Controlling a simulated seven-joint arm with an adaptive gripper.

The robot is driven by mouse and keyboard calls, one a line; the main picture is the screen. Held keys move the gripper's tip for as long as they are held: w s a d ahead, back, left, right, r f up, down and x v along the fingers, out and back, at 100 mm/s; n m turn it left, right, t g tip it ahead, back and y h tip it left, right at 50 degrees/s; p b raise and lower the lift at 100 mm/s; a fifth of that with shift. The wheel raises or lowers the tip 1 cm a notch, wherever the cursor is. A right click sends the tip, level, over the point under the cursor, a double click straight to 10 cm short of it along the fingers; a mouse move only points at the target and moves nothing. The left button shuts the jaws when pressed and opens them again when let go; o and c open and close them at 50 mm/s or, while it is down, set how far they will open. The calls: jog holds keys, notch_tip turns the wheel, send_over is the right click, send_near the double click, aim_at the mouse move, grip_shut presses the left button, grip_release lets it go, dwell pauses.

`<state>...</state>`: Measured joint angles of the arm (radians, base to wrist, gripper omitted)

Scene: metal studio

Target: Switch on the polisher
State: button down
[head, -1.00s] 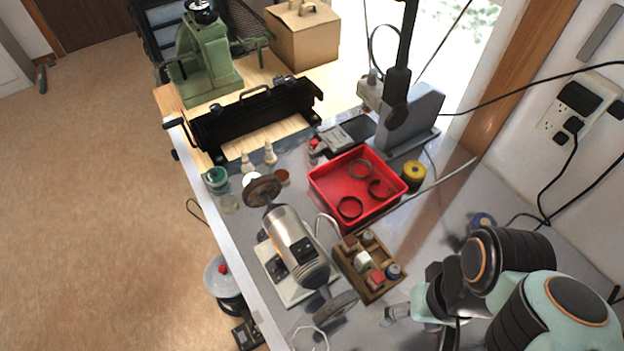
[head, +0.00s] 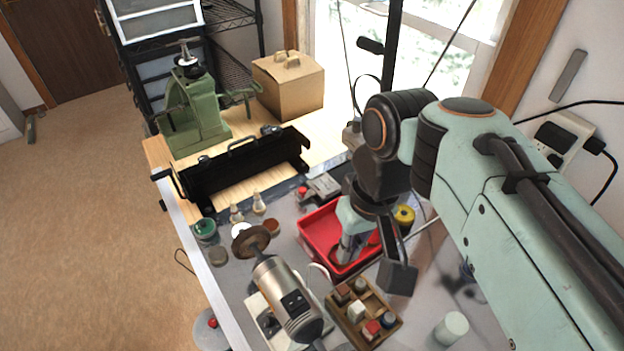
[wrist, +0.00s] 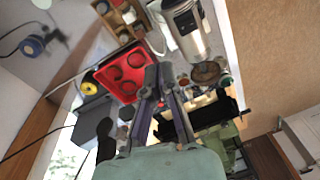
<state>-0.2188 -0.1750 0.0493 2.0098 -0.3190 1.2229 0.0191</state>
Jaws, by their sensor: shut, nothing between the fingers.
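The polisher (head: 280,285) is a silver cylinder on a pale base, with a brown buffing wheel (head: 250,240) at its far end. A dark switch panel (head: 295,304) sits on its side; I cannot tell the switch position. My gripper (wrist: 159,72) is shut and empty, apart from the polisher. In the head view my gripper (head: 345,252) hangs over the red tray, partly hidden by my wrist.
The red tray (head: 318,222) with black rings stands right of the polisher. A wooden box of small blocks (head: 350,318) sits close to the polisher. A yellow roll (head: 404,215) and a pale cylinder (head: 451,328) stand farther right. A green press (head: 192,115) and black frame (head: 240,172) stand behind.

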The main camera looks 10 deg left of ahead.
aim_at(290, 304)
jog(key=a+f+n+g, duration=0.1)
jog(key=a+f+n, duration=0.1)
jog(key=a, duration=0.5)
jog(key=shift+w+f+n, duration=0.25)
jog(key=shift+f+n, duration=0.05)
jog(key=shift+f, duration=0.1)
jog(key=f, duration=0.9)
jog(key=s+a+f, duration=0.1)
jog(key=f, duration=0.4)
jog(key=shift+s, duration=0.1)
